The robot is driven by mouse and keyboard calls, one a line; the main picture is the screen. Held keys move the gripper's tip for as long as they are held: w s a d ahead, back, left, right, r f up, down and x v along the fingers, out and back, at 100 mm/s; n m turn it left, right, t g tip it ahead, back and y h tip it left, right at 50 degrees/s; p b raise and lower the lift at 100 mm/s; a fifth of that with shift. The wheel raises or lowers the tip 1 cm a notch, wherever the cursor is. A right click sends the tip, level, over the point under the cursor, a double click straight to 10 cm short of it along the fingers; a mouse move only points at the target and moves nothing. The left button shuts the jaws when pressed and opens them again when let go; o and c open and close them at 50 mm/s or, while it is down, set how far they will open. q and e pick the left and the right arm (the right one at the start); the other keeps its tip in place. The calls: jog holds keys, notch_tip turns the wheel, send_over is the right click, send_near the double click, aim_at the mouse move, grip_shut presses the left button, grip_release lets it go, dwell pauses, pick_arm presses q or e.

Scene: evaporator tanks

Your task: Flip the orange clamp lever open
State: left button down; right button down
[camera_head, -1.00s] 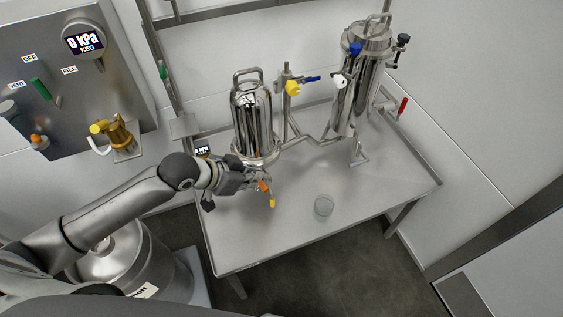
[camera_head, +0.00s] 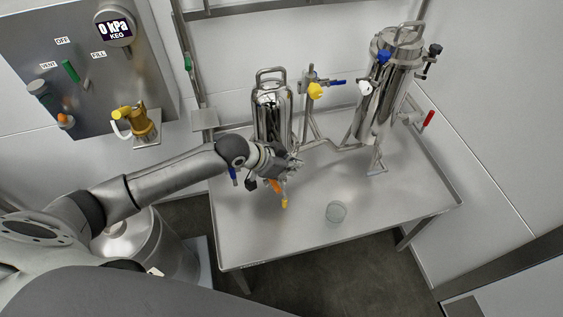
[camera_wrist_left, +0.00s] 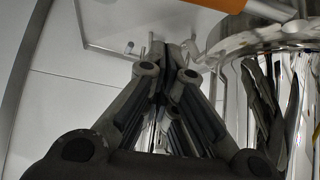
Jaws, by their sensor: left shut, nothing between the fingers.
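The orange clamp lever (camera_head: 277,186) shows low on the front of the smaller steel tank (camera_head: 270,108), just above a yellow-tipped part (camera_head: 284,203). An orange piece (camera_wrist_left: 205,4) also crosses the top edge of the left wrist view, partly cut off. My left gripper (camera_head: 298,163) is in front of the tank's lower part, just above and right of the lever in the head view. Its fingers (camera_wrist_left: 168,48) are shut and empty, with a gap to the orange piece in the left wrist view. The gripper and wrist hide the tank's base and part of the lever's surroundings.
A larger tank (camera_head: 385,90) stands at the back right, joined by pipes. A blue handle (camera_head: 233,176) is beside my wrist. The table's front right is clear.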

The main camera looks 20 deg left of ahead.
aim_at(271, 182)
pick_arm(q)
jog(key=shift+s+a+f+p, duration=0.25)
jog(key=shift+s+a+p, duration=0.05)
jog(key=shift+s+a, duration=0.4)
jog(key=shift+s+a+f+p, duration=0.25)
jog(key=shift+s+a, duration=0.3)
jog(key=shift+s, duration=0.2)
